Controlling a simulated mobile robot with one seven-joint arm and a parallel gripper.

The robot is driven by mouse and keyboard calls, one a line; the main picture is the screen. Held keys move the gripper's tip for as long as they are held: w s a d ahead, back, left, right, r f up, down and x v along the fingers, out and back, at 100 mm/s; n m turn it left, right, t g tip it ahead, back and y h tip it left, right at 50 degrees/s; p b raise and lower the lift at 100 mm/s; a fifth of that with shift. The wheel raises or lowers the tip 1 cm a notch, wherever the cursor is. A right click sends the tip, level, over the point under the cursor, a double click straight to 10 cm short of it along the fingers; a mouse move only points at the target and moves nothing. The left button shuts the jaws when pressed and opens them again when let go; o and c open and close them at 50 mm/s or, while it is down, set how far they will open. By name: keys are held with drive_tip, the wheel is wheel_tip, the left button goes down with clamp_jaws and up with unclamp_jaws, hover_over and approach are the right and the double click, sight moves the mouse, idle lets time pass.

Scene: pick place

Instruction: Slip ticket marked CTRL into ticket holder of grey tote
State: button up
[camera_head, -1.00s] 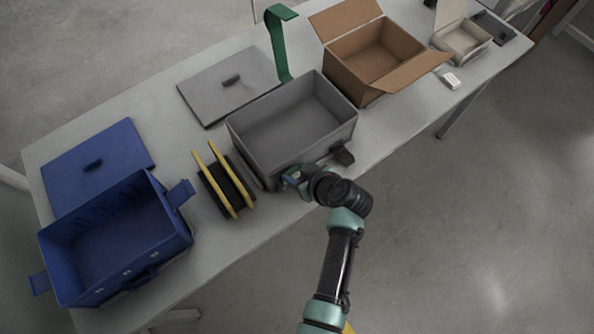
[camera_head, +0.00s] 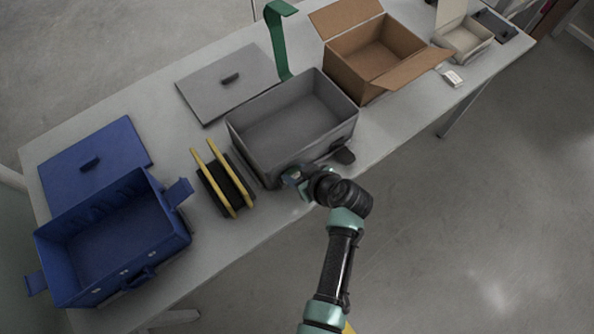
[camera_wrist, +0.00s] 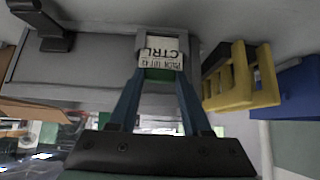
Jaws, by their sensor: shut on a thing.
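The grey tote (camera_head: 262,158) stands open and empty near the middle of the table in the head view. My gripper (camera_head: 292,178) is at its front wall, low down. In the wrist view my gripper (camera_wrist: 160,78) is shut on the ticket (camera_wrist: 161,52), a white card that reads CTRL, upside down in the picture. The ticket is in front of the tote's grey wall (camera_wrist: 95,68). A grey frame shows around the ticket's upper part and looks like the ticket holder (camera_wrist: 142,42). I cannot tell how deep the ticket sits in it.
A yellow and black spool-like thing (camera_head: 224,180) stands just left of the grey tote. A blue tote (camera_head: 115,240) is further left. A cardboard box (camera_head: 372,58) stands behind right, with a small white block (camera_head: 453,78) near it. A grey lid (camera_head: 228,84) lies behind.

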drive_tip(key=o, duration=1.3)
drive_tip(key=shift+c, duration=0.7)
drive_tip(key=shift+r, duration=0.15)
wheel_tip(320, 180, up, 8)
drive_tip(key=p, duration=0.6)
